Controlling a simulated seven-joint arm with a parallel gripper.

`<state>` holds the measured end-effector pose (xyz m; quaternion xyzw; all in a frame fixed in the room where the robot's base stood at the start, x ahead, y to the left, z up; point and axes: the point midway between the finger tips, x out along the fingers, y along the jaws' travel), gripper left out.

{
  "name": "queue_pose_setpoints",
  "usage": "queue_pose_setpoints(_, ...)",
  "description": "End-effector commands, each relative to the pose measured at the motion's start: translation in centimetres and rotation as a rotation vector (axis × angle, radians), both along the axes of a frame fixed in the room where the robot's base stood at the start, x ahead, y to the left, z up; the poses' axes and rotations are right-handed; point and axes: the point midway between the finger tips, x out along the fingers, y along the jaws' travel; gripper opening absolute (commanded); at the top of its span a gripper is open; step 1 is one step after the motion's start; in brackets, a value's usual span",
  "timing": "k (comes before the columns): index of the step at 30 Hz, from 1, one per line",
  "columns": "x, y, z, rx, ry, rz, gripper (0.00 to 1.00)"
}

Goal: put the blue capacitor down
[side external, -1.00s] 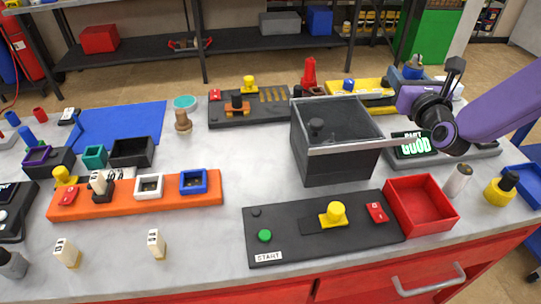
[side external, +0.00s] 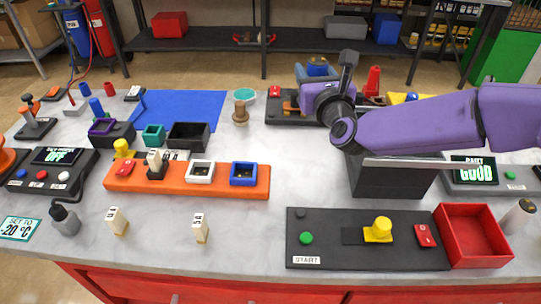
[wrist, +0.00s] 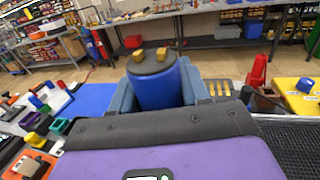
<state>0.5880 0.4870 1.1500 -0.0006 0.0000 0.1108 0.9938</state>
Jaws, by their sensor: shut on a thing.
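The blue capacitor (wrist: 160,82) is a blue cylinder with a dark top and two brass terminals. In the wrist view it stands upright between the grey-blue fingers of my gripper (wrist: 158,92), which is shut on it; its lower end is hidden. In the side external view my gripper (side external: 316,74) holds the capacitor (side external: 317,67) high over the back of the table, left of the dark mesh bin (side external: 390,180). My purple arm hides part of the bin and of the board behind.
An orange base (side external: 185,182) with a white socket (side external: 200,172) and a blue socket (side external: 243,174) lies at middle left. A blue mat (side external: 180,110) is behind it. A black START board (side external: 330,245) and red tray (side external: 470,236) are in front. Bare grey table shows around (side external: 250,215).

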Motion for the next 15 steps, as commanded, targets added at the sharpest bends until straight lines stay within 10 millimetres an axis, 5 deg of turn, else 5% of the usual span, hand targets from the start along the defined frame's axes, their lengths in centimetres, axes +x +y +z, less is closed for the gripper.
queue_pose_setpoints(9,0.0,0.2,-6.9,-0.004,0.002,0.003,0.13)
queue_pose_setpoints(15,0.0,0.2,-9.6,0.0,0.001,0.003,0.13)
